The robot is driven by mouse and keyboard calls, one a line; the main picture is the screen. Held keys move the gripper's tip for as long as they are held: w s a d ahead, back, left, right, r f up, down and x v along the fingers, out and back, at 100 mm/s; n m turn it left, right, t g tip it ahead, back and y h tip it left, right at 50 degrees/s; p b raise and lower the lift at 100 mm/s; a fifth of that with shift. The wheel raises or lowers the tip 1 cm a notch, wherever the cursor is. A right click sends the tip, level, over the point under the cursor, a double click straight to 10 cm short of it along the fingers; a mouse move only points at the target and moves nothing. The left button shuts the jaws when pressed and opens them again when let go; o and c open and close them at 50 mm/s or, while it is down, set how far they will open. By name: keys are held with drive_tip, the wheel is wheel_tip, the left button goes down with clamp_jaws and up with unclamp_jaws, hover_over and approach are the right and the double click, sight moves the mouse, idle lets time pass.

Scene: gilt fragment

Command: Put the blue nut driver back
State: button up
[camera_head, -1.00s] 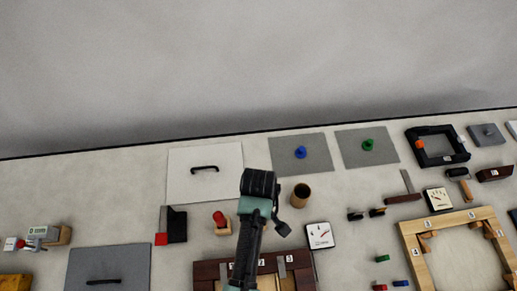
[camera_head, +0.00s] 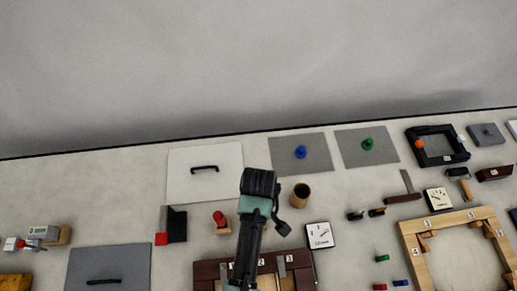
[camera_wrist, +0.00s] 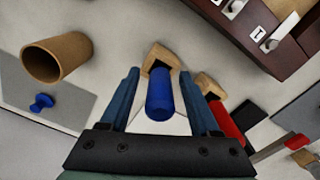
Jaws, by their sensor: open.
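The blue nut driver's handle (camera_wrist: 160,95) shows in the wrist view as a rounded blue cylinder, end towards the camera. My gripper (camera_wrist: 160,72) is open, with one finger on each side of the handle. Gaps show between the handle and both fingers. A wooden block (camera_wrist: 158,55) sits just beyond the handle; whether the driver rests in it is unclear. In the head view my gripper (camera_head: 261,184) is seen from behind, and it hides its fingers and the blue driver.
A brown cup (camera_wrist: 60,56) stands to the left in the wrist view, near a blue knob (camera_wrist: 42,102) on a grey plate. A red handle (camera_wrist: 226,122) is close to the right finger. A dark numbered rack (camera_head: 210,270) and a gauge (camera_head: 318,236) are nearby.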

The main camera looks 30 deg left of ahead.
wheel_tip(320, 180, up, 12)
drive_tip(key=shift+f, duration=0.15)
drive_tip(key=w+r+m+t+y, duration=0.2)
drive_tip(key=w+r+m+t, duration=0.2)
drive_tip(key=w+r+t, duration=0.9)
drive_tip(key=w+d+r+m+t, duration=0.1)
drive_tip(key=w+d+r+m, duration=0.15)
drive_tip(key=r, duration=0.85)
drive_tip(key=w+d+r+m+t, duration=0.15)
drive_tip(key=w+r, duration=0.25)
drive_tip(key=r, duration=0.6)
drive_tip(key=s+d+r+m+t, duration=0.1)
drive_tip(key=s+r+t, duration=0.3)
drive_tip(key=r, duration=0.5)
drive_tip(key=s+d+r+m+t+h, duration=0.1)
drive_tip(key=s+d+r+t, duration=0.2)
drive_tip(key=r, duration=0.7)
drive_tip(key=s+d+r+m+t+h, duration=0.1)
drive_tip(key=s+r+t, duration=0.4)
drive_tip(key=r, duration=0.5)
drive_tip(key=shift+s+d+m, duration=0.6)
drive_tip(key=shift+s+d, duration=0.35)
drive_tip(key=shift+d, duration=0.1)
drive_tip(key=shift+r, duration=0.1)
wheel_tip(320, 180, down, 6)
drive_tip(key=b, duration=0.6)
